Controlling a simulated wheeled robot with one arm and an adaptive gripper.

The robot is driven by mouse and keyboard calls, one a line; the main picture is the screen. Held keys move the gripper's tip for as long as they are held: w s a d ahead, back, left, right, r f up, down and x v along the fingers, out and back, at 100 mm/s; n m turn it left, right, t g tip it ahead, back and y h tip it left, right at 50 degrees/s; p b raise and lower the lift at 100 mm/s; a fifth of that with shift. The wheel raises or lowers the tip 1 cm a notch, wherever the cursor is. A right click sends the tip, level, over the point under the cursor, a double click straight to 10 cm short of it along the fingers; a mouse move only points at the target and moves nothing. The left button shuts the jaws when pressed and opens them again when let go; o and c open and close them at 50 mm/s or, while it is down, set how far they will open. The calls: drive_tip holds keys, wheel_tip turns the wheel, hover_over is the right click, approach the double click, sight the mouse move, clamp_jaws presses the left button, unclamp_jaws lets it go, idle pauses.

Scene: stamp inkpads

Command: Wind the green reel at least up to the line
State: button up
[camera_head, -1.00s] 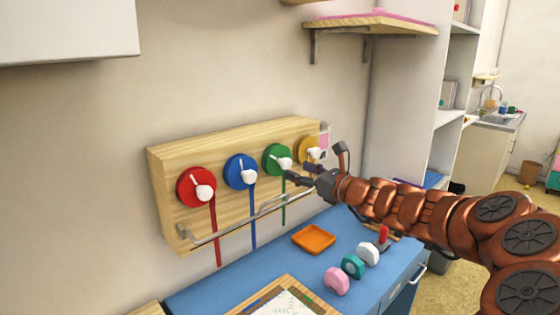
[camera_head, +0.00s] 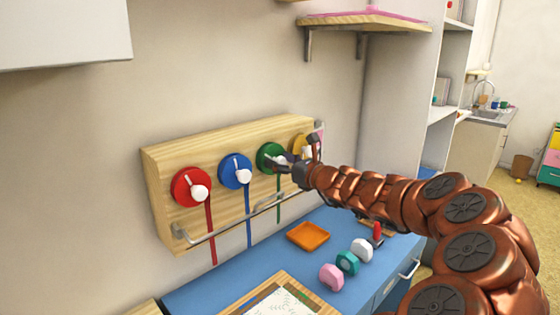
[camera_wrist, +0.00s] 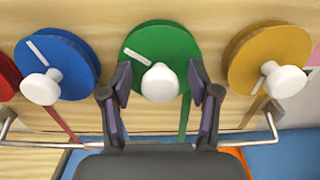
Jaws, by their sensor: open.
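The green reel (camera_head: 266,154) is third from the left on a wooden board on the wall. In the wrist view the green reel (camera_wrist: 168,48) is centred, with a white knob (camera_wrist: 160,83) at its lower edge and a white mark at its upper left. A green ribbon (camera_head: 279,206) hangs from it. My gripper (camera_head: 284,160) is open in front of it. In the wrist view my gripper (camera_wrist: 160,84) has one finger on each side of the knob; I cannot tell whether they touch it. The line is not clearly visible.
The red reel (camera_head: 186,184), blue reel (camera_head: 230,173) and yellow reel (camera_wrist: 276,52) flank the green one. A metal rail (camera_head: 215,234) runs across the board's lower front. Below, the blue table (camera_head: 215,277) holds an orange tray (camera_head: 307,236) and several stamps.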

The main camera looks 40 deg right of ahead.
drive_tip(key=shift+w, duration=0.1)
drive_tip(key=c, duration=1.2)
drive_tip(key=shift+o, duration=0.2)
drive_tip(key=shift+f, duration=0.1)
